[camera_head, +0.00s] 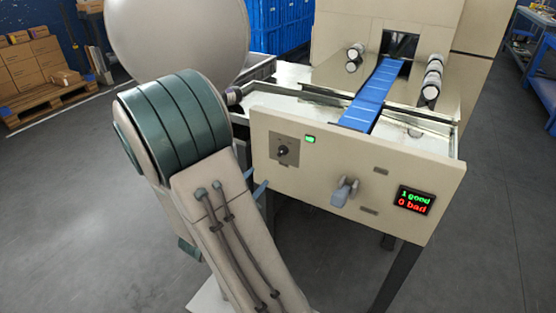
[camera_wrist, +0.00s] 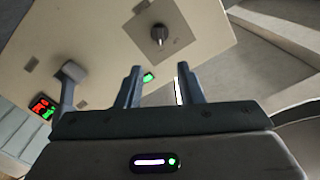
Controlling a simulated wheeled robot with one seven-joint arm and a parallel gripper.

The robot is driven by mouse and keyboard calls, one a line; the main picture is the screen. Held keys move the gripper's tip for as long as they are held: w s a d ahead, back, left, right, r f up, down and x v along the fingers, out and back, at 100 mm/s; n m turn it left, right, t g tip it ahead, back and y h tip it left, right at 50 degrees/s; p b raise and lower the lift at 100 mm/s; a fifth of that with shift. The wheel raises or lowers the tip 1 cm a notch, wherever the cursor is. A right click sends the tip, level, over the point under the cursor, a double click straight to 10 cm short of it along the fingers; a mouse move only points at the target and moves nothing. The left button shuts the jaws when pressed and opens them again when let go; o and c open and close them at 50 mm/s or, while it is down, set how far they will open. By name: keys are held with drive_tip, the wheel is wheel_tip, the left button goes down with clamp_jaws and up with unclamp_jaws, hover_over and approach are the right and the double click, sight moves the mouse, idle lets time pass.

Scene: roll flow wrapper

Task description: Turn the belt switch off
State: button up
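A dark rotary knob on a square grey plate (camera_head: 283,150) sits at the left of the machine's cream front panel. In the wrist view the knob (camera_wrist: 159,35) lies beyond my fingertips, roughly in line with the gap between them. A grey lever handle (camera_head: 345,191) sticks out near the panel's middle; it also shows in the wrist view (camera_wrist: 70,80). No readable label tells which is the belt switch. My gripper (camera_wrist: 160,68) is open and empty, apart from the knob. In the head view my arm mostly hides it.
A lit green lamp (camera_head: 310,139) is right of the knob. A display (camera_head: 414,200) reads "1 good, 0 bad". The blue belt (camera_head: 372,92) runs across the machine top above the panel. Boxes on a pallet (camera_head: 35,68) stand far left. Floor at right is clear.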

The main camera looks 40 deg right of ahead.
sight(281, 153)
drive_tip(key=b+x, duration=0.1)
drive_tip(key=x, duration=1.1)
drive_tip(key=shift+w+d+r, duration=0.1)
drive_tip(key=shift+w+d, duration=0.1)
drive_tip(key=shift+d, duration=0.15)
clamp_jaws()
